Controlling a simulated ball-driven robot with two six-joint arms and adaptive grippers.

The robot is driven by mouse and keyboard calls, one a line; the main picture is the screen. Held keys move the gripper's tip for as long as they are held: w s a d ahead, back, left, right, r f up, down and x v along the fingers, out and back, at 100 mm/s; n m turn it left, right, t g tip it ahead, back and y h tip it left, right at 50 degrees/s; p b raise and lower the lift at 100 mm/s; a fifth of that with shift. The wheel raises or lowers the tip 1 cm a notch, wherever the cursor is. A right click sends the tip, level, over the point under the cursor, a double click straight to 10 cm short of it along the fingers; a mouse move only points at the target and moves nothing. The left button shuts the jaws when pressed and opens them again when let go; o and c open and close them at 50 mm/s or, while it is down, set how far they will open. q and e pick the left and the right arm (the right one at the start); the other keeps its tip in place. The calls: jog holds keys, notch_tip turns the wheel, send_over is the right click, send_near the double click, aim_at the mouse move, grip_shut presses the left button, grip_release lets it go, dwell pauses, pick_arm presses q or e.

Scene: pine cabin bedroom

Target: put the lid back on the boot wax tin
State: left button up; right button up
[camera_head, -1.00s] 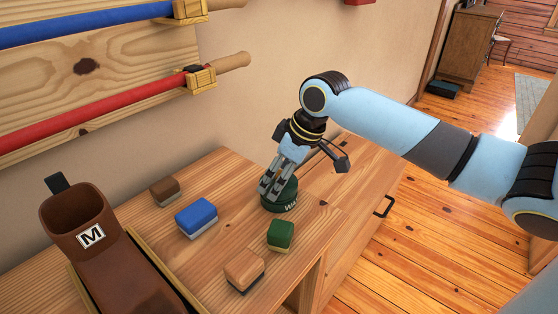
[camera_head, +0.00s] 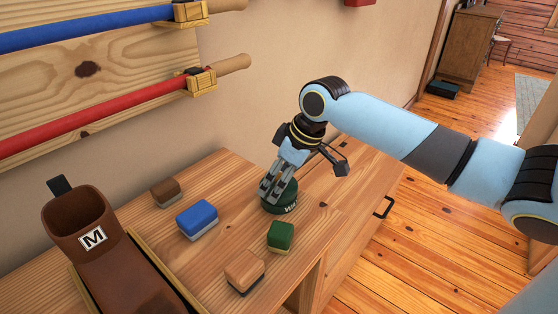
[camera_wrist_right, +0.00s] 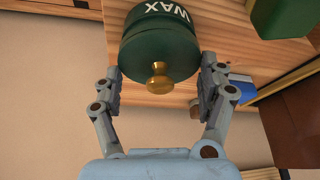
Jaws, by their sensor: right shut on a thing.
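The dark green wax tin (camera_head: 284,209) stands upright on the wooden cabinet top. Its white lettering also shows in the right wrist view (camera_wrist_right: 165,15). The green lid (camera_wrist_right: 150,58) with a brass knob sits on the tin, with a thin seam between them. My right gripper (camera_head: 272,189) comes down from above. The fingers hide part of the lid in the head view. My left gripper is not in view.
A green block (camera_head: 281,236) is close in front of the tin. A tan block (camera_head: 244,271), a blue block (camera_head: 197,219) and a brown block (camera_head: 165,191) lie to its left. A brown boot (camera_head: 90,240) stands at far left. The wall is behind.

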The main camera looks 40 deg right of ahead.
jog(key=shift+p, duration=0.4)
dwell(0.5)
jog(key=o, duration=1.1)
jog(key=shift+o, duration=0.2)
jog(key=shift+r, duration=0.1)
notch_tip(320, 180, up, 7)
jog(key=p, duration=0.8)
jog(key=shift+c, duration=0.3)
